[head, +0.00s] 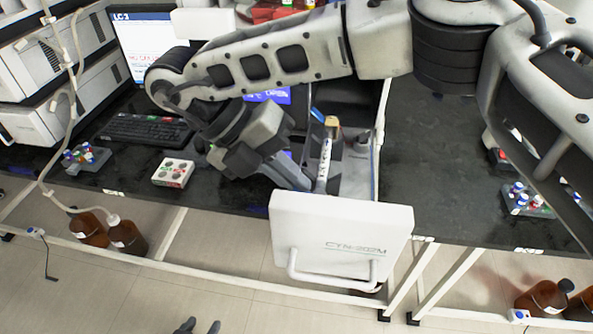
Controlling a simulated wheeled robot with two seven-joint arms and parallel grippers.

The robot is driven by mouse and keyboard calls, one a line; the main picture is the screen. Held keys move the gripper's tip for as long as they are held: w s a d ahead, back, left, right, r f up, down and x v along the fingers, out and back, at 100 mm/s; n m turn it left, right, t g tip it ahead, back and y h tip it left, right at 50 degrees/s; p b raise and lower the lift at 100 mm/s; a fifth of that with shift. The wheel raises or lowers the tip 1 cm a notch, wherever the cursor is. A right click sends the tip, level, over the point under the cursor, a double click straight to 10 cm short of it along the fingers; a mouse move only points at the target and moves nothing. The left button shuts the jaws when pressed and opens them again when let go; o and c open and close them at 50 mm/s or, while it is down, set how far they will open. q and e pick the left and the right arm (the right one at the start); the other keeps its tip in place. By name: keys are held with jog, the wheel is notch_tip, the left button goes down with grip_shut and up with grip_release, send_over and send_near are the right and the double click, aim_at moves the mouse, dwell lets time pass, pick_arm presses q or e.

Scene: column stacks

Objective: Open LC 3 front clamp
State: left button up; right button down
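The LC3 column oven has its white front panel (340,238), marked CYN-202M, pulled out past the bench edge. Behind it a column (325,165) with a white label and gold-coloured top stands tilted between the side walls. One arm reaches across from the right, and its gripper (303,180) points down just left of the column. I cannot tell whether its fingers touch anything or are shut. The front clamp is too small or hidden to make out. Two dark tips at the bottom edge look like my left gripper (199,328), apart and empty.
A monitor (136,40) reading LC3, a keyboard (146,130) and a white button box (173,173) are left of the oven. Vial racks (86,158) stand at both sides. Brown bottles (127,236) are under the bench. Bare black bench (432,165) lies right of the oven.

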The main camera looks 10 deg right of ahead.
jog(key=shift+a+f+h, duration=0.1)
jog(key=shift+f+h, duration=0.05)
jog(key=shift+h, duration=0.25)
jog(key=c, duration=1.6)
grip_release()
